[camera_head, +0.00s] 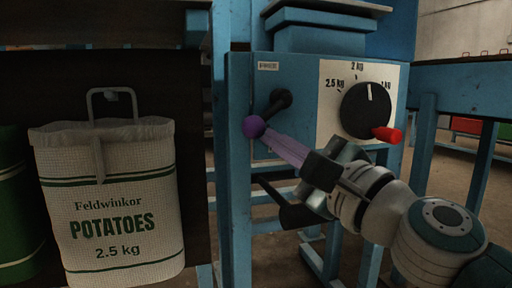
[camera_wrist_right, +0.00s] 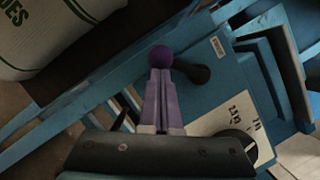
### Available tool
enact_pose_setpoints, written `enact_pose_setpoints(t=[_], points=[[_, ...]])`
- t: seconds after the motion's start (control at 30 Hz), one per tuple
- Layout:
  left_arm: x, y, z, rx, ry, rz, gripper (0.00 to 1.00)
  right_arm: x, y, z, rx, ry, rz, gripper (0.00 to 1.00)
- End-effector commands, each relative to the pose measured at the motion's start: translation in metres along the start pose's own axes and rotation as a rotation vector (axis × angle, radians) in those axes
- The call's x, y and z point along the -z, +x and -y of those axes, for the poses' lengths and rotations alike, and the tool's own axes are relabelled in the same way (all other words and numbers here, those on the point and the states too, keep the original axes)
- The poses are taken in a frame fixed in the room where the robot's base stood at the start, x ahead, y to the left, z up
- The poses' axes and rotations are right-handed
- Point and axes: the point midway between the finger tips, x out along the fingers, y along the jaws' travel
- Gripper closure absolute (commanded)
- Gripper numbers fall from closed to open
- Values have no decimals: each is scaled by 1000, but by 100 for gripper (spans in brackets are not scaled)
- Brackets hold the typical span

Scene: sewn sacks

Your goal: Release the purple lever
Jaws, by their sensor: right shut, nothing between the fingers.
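The purple lever knob (camera_head: 253,126) is a round ball on a short black arm on the front of the blue machine (camera_head: 300,75). It also shows in the right wrist view (camera_wrist_right: 161,57), just beyond my fingertips. My right gripper (camera_head: 268,138) comes in from the lower right, with its long pale purple fingers together and nothing between them. Its tips (camera_wrist_right: 160,74) are at the knob, overlapping its near edge in the picture; I cannot tell whether they touch it. My left gripper is not in view.
A filled potato sack (camera_head: 125,230) hangs at the left on a metal hook, with a green sack (camera_head: 12,215) beside it. Blue frame posts (camera_head: 231,60) stand close around.

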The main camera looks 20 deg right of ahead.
Motion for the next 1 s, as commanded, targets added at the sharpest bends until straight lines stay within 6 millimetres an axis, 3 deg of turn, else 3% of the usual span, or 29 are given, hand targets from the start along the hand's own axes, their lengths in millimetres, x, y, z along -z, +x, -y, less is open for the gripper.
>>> enact_pose_setpoints(t=[0.53,1.0], points=[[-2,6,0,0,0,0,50,-31,11,4,169,479,0,100],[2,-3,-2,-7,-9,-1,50,-42,15,12,168,473,0,100]])
